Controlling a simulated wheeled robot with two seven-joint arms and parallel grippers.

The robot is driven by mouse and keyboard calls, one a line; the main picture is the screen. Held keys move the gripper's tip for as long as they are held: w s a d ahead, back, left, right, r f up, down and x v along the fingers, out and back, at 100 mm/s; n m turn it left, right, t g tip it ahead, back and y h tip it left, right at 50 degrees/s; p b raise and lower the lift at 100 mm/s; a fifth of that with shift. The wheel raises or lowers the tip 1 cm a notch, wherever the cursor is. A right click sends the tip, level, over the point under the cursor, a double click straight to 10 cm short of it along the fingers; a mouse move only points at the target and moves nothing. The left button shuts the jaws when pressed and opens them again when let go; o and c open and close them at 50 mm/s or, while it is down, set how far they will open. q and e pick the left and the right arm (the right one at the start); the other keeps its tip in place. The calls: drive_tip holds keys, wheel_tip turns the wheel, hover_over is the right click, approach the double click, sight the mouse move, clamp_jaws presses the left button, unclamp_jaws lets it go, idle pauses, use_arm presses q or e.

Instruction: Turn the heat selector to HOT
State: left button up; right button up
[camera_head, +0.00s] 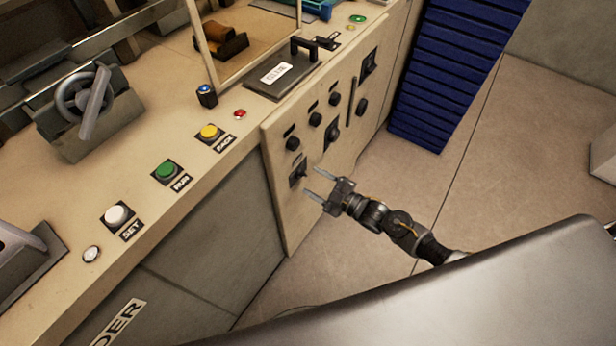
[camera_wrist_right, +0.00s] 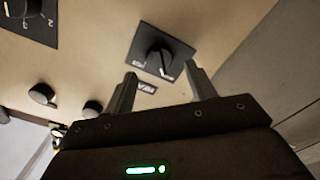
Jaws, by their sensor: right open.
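The heat selector (camera_head: 299,173) is a black knob on a dark square plate, at the lower left of the beige front panel. In the right wrist view the selector knob (camera_wrist_right: 159,60) faces me, with a small label beside its plate that reads like HEAT upside down. The plate's position markings are too small to read surely. My right gripper (camera_head: 313,182) is open and empty, its fingers pointing at the selector. In the wrist view the fingertips (camera_wrist_right: 160,72) lie to either side of the knob, apparently short of it. My left gripper is out of view.
Several other black knobs (camera_head: 316,119) and another selector (camera_head: 332,131) sit higher on the panel (camera_head: 283,222). The counter above holds white, green (camera_head: 166,170) and yellow buttons (camera_head: 210,131). A blue slatted stack (camera_head: 445,75) stands right of the panel. The floor before it is clear.

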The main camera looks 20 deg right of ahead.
sight(305, 177)
drive_tip(key=shift+x, duration=1.5)
drive_tip(key=c, duration=1)
